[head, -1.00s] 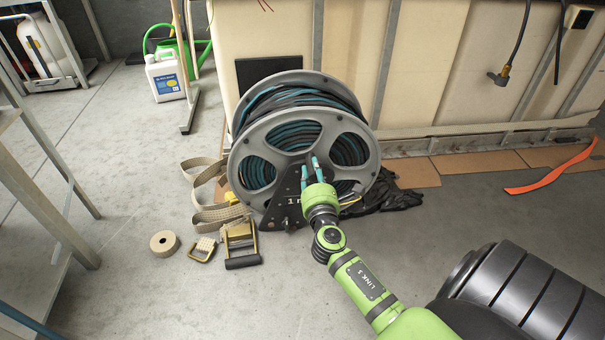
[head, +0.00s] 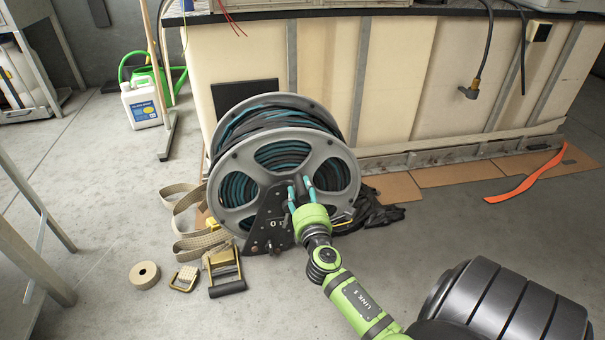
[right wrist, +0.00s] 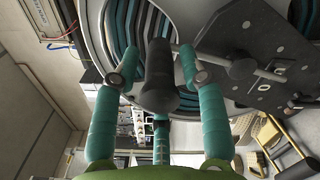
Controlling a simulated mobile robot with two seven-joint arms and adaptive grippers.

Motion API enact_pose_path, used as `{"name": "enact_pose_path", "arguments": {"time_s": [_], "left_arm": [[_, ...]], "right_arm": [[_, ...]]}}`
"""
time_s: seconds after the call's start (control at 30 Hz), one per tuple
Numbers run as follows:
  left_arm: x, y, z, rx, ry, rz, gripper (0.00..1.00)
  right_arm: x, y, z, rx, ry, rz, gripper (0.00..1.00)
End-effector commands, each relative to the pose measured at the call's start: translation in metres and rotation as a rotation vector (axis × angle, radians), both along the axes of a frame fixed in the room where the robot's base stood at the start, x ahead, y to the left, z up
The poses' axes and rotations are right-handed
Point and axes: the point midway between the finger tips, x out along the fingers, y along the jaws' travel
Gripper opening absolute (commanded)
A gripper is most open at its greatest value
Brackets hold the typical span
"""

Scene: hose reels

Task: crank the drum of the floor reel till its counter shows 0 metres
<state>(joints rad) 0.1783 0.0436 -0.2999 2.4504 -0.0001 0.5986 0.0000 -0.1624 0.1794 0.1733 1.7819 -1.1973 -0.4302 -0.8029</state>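The floor reel (head: 232,166) stands on the floor with dark and teal hose wound on its grey drum. Its black side plate (head: 266,236) carries the small white counter (head: 278,222), which seems to read 0; the digits are small and my gripper stands close beside them. The counter also shows at an angle in the right wrist view (right wrist: 280,71). My right gripper (head: 301,187) is at the crank side of the drum. In the right wrist view, the black crank handle (right wrist: 158,82) lies between its teal fingers, with gaps visible on both sides. My left gripper is out of view.
A tan strap (head: 186,208), a ratchet buckle (head: 224,270) and a tape roll (head: 144,275) lie left of the reel. Black sheeting (head: 375,212) lies at its right. A bench (head: 390,85) stands behind.

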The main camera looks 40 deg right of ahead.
Motion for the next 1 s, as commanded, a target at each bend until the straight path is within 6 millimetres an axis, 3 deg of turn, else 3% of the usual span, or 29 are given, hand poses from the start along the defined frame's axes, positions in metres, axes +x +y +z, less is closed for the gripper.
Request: {"name": "enact_pose_path", "arguments": {"time_s": [0.43,0.8,1.0], "left_arm": [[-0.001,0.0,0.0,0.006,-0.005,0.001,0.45],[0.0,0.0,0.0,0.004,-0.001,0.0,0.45],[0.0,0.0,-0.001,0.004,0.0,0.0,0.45]], "right_arm": [[-0.009,0.007,-0.001,0.003,0.001,0.003,0.5],[-0.073,0.046,-0.002,0.003,0.004,0.002,0.5],[-0.096,0.059,-0.001,0.0,0.002,0.001,0.5]]}}
